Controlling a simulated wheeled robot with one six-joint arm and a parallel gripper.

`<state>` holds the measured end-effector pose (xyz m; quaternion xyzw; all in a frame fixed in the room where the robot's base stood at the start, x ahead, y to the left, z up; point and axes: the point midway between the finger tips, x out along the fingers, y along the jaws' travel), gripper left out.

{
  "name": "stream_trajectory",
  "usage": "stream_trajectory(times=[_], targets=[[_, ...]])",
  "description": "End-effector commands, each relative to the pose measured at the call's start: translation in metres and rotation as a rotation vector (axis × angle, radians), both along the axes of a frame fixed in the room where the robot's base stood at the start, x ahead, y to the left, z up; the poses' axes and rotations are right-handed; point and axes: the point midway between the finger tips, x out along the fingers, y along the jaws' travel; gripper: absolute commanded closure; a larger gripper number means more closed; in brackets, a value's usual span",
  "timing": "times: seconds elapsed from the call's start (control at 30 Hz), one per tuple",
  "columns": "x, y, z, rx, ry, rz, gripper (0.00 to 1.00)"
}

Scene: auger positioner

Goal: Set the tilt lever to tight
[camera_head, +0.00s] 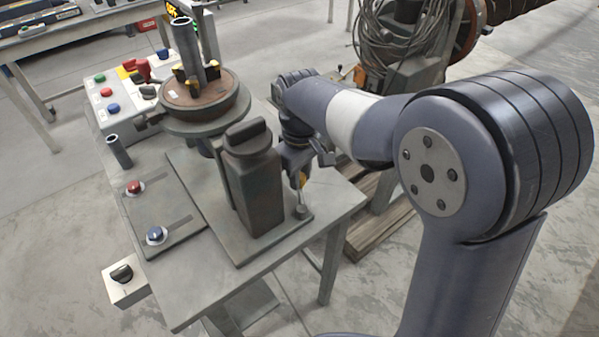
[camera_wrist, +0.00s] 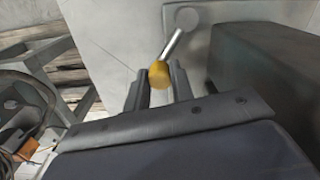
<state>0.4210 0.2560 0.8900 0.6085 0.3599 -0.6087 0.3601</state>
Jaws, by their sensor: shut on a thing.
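The tilt lever is a metal rod with a yellow knob (camera_wrist: 158,74), rising from a round grey pivot (camera_wrist: 187,18) on the base plate. In the head view the lever (camera_head: 300,198) stands at the right side of the positioner's dark housing (camera_head: 255,185). My gripper (camera_wrist: 160,88) has its two dark fingers on either side of the knob and is shut on the lever. In the head view my gripper (camera_head: 301,172) is partly hidden by its own wrist, beside the housing. No tight marking can be read.
The positioner's round turntable (camera_head: 205,105) with yellow-tipped jaws is behind the housing. A control box (camera_head: 118,95) with coloured buttons stands at the table's far left. A cable reel (camera_head: 410,40) stands behind my arm.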

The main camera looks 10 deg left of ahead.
Motion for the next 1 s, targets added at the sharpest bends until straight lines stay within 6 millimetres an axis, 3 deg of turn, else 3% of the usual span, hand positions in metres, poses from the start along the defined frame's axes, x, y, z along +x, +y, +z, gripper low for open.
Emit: stream_trajectory(times=[0.27, 1.0], targets=[[0.002, -0.009, 0.002, 0.000, 0.001, -0.151, 1.00], [-0.005, -0.047, 0.002, 0.001, -0.001, -0.804, 1.00]])
